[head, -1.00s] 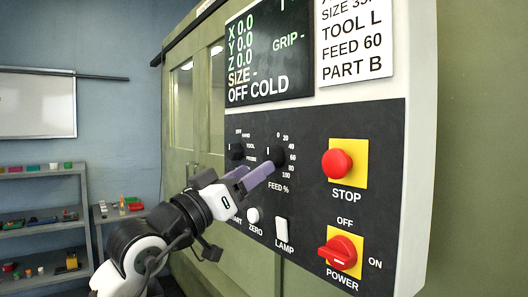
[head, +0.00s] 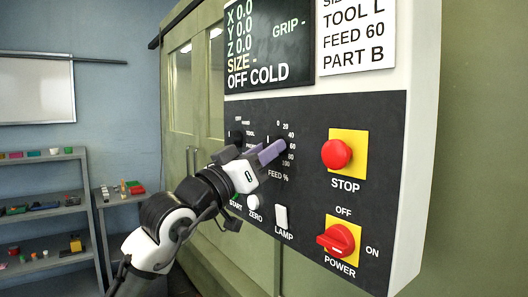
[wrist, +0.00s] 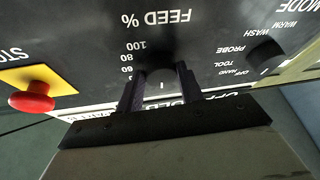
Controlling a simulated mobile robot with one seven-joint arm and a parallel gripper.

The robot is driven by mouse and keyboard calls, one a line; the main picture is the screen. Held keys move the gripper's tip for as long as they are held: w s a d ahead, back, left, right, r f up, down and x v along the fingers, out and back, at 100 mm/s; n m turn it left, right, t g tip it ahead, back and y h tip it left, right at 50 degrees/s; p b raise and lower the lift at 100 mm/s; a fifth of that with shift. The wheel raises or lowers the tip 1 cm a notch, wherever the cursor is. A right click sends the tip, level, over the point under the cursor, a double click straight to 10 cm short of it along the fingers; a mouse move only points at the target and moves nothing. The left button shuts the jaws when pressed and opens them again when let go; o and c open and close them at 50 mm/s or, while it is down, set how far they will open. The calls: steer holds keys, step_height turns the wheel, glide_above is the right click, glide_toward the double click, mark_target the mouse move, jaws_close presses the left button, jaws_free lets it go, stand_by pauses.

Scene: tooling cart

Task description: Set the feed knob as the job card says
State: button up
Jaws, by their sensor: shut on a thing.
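The job card (head: 357,40) at the top right reads TOOL L, FEED 60, PART B; its top line is cut off. The feed knob (wrist: 160,76) is round and black, with a scale from 0 to 100 on its right side in the head view. My gripper (head: 282,146) is at this knob, its purple-grey fingers largely hiding it in the head view. In the wrist view, which is upside down, my gripper (wrist: 159,75) has one finger on each side of the knob, shut on it. A short white mark shows on the knob between the fingers; the number it meets is unclear.
The mode knob (head: 236,137) is left of my gripper, partly hidden. Below are the START button (head: 235,197), ZERO button (head: 253,202) and LAMP switch (head: 281,217). The red STOP button (head: 336,153) and red POWER knob (head: 338,241) are to the right. Shelves stand far left.

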steer(key=shift+f+m+b, duration=0.1)
steer(key=shift+m+b, duration=0.3)
steer(key=m+g+h+b, duration=0.1)
steer(key=m+g, duration=0.2)
steer(key=m, duration=0.3)
steer(key=m+g+h+b, duration=0.1)
steer(key=m+g, duration=0.2)
steer(key=m, duration=0.3)
steer(key=w+m+g+h+b, duration=0.1)
steer(key=m+g+h, duration=0.1)
steer(key=m, duration=0.4)
steer(key=shift+a+r+g, duration=0.3)
steer(key=shift+r+g, duration=0.05)
steer(key=shift+g, duration=0.15)
steer(key=shift+a+r+m+g+y+p, duration=0.1)
steer(key=shift+m+g+y+p, duration=0.3)
steer(key=shift+m, duration=1)
steer(key=shift+m+g+y+p, duration=0.2)
steer(key=shift+m+g+p, duration=0.25)
steer(key=shift+m, duration=0.95)
steer(key=o, duration=1)
